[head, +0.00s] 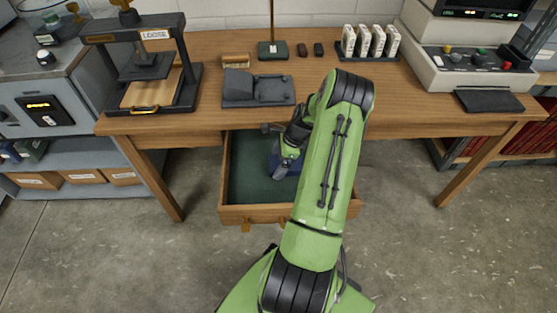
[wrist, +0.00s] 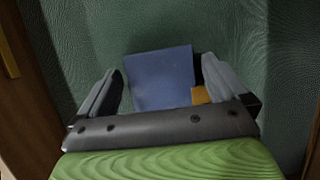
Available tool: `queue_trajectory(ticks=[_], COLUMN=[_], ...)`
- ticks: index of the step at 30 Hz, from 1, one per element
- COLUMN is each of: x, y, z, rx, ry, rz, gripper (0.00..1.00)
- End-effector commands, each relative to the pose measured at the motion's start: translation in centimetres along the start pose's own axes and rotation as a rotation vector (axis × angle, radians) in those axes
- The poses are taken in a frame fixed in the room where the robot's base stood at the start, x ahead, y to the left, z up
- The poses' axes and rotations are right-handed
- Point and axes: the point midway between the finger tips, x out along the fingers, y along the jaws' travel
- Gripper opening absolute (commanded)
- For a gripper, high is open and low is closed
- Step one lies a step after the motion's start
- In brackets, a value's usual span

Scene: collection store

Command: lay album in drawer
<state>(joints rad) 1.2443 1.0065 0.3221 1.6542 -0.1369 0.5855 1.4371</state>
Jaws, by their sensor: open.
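The blue album (wrist: 165,82) is in the open drawer (head: 240,212), over its green lining. In the wrist view it shows between my fingers, with a gap at the left finger. An orange patch (wrist: 201,95) shows at its lower right; I cannot tell whether it is part of the album. In the head view only some blue of the album (head: 287,184) shows beside my arm. My gripper (wrist: 162,72) is open, reaching down into the drawer; it also shows in the head view (head: 278,173). My arm hides the drawer's right part.
The wooden desk (head: 200,122) stands above the drawer. On it are a press (head: 150,75), a grey cradle (head: 258,88), small white boxes (head: 370,42) and a control console (head: 470,60). The drawer's left part is bare. Shelves stand on both sides.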

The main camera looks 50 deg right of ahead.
Motion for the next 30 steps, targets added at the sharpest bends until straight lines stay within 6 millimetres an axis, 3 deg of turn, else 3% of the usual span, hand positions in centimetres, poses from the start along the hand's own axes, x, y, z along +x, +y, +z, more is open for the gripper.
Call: queue_trajectory(ticks=[5,15,19,25,28,30], x=[-1.5,-10.3,-12.0,-12.3,-12.9,-14.0], y=[-0.1,-0.1,0.0,0.0,0.1,0.6], z=[0.1,0.2,0.2,0.1,1.6,4.2], rx=[0.001,0.001,0.000,-0.002,-0.064,-0.184], ry=[0.001,0.001,0.000,0.001,0.020,0.056], rz=[-0.003,-0.004,-0.002,0.000,0.003,0.010], gripper=[1.00,1.00,1.00,1.00,1.00,1.00])
